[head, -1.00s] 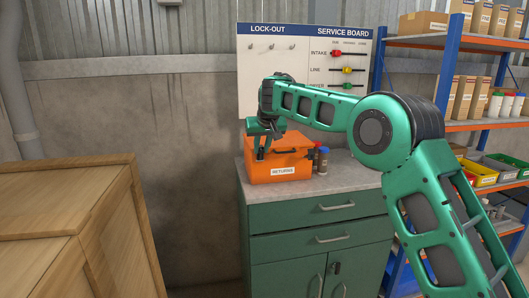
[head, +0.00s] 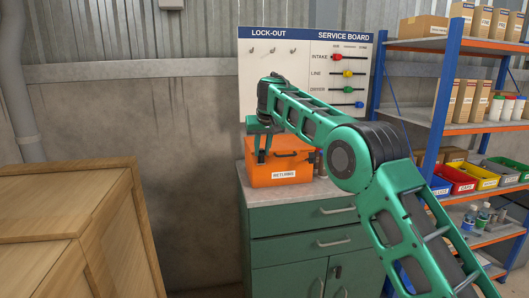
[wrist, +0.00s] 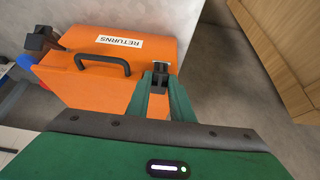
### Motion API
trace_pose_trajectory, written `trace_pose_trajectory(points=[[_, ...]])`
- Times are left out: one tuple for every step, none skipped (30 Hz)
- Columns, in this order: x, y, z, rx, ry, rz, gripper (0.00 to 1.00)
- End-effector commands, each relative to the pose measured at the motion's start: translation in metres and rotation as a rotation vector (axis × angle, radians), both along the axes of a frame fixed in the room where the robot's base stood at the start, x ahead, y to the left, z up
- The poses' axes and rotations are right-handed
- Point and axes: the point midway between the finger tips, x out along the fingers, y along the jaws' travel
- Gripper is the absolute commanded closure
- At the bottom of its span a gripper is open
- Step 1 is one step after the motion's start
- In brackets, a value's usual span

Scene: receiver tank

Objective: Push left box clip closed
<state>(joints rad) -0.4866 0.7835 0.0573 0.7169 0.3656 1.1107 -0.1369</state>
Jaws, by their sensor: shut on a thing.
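The orange box (head: 292,166) with a RETURNS label stands on the green cabinet's top. It also shows upside down in the wrist view (wrist: 85,80), with its black handle (wrist: 103,62). My gripper (head: 261,157) is at the left part of the box's front. In the wrist view, my gripper (wrist: 163,95) has its green fingers shut on the left box clip (wrist: 161,72), which lies between them and is partly hidden. The other black clip (wrist: 40,40) sticks out from the box at the picture's left. Whether the left clip is fully latched cannot be told.
The grey cabinet top (head: 336,191) has bare room in front of the box. A lock-out board (head: 290,60) hangs behind. Wooden crates (head: 75,225) stand left, and shelves (head: 445,130) with coloured bins stand right.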

Motion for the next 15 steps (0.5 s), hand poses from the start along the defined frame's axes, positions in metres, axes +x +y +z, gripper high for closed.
trace_pose_trajectory(points=[[0.004, -0.0032, 0.0046, 0.003, -0.015, -0.005, 1.0], [0.004, -0.0032, 0.0046, 0.003, -0.015, -0.005, 1.0], [0.004, -0.0032, 0.0047, 0.003, -0.015, -0.005, 1.0], [0.004, -0.0032, 0.0047, 0.003, -0.015, -0.005, 0.73], [0.004, -0.0032, 0.0047, 0.003, -0.015, -0.005, 0.65], [0.0041, -0.0033, 0.0045, 0.003, -0.015, -0.005, 0.61], [0.0041, -0.0032, 0.0043, 0.003, -0.015, -0.005, 0.61], [0.0039, -0.003, 0.0039, 0.002, -0.014, -0.005, 0.61], [0.0034, -0.0027, 0.0033, 0.002, -0.012, -0.005, 0.61], [0.0031, -0.0024, 0.003, 0.002, -0.011, -0.004, 0.61], [0.0029, -0.0021, 0.0027, 0.002, -0.01, -0.004, 0.61], [0.0024, -0.0018, 0.0023, 0.002, -0.009, -0.003, 0.61], [0.0022, -0.0015, 0.0021, 0.001, -0.008, -0.003, 0.61], [0.002, -0.0014, 0.0018, 0.001, -0.007, -0.003, 0.61], [0.0018, -0.0012, 0.0014, 0.0, -0.006, -0.002, 0.61]])
